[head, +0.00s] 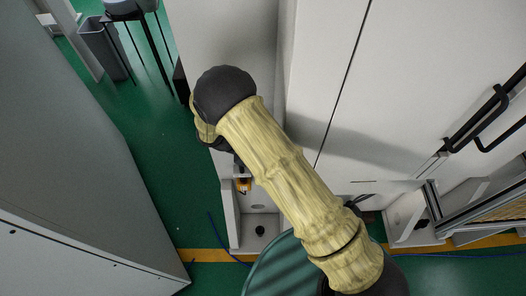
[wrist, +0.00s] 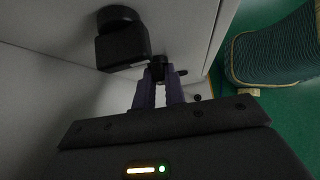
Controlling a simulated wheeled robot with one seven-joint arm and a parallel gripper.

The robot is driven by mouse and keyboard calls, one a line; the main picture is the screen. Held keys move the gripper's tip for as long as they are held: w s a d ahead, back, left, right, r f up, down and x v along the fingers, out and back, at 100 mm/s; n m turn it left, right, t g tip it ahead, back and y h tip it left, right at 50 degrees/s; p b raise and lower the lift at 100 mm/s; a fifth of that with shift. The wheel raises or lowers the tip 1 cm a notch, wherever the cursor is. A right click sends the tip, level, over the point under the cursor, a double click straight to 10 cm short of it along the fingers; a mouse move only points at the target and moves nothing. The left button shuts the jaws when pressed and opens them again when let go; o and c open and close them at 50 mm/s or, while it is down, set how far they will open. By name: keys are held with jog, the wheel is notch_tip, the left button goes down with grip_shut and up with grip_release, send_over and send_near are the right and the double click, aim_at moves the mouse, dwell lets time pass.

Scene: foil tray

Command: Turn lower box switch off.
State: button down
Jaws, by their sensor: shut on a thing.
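In the wrist view, my gripper (wrist: 160,85) points at a pale box wall, its two purple-grey fingers close together. A small black switch knob (wrist: 160,70) sits at the fingertips, and the fingers are shut on it. The knob's setting cannot be read, as the fingers cover part of it. A larger black switch block (wrist: 122,46) with a round top is on the same pale surface, just up and left of the fingers. In the head view my arm covers the gripper and the held switch.
In the head view, tall pale cabinets (head: 330,50) with black handles (head: 478,118) stand at the right. A grey panel (head: 70,170) stands at the left. A low pale open housing (head: 258,222) is below my arm. Green floor (head: 150,135) lies between, with a grey bin (head: 103,48) at the back.

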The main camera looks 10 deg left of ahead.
dwell(0.4)
jog(key=c, duration=1.5)
grip_release()
jog(key=shift+o, duration=0.2)
jog(key=s+a+m+t+b, duration=0.4)
jog(key=s+t+b, duration=0.2)
jog(key=s+b, duration=0.1)
jog(key=s+a+f+m+t+b, duration=0.1)
jog(key=s+a+m+t+b, duration=0.3)
jog(key=s, duration=0.5)
jog(key=a+t+b, duration=0.1)
jog(key=t+b, duration=0.1)
jog(key=b, duration=0.1)
jog(key=shift+h+b, duration=0.35)
jog(key=shift+h, duration=0.05)
jog(key=shift+w, duration=0.1)
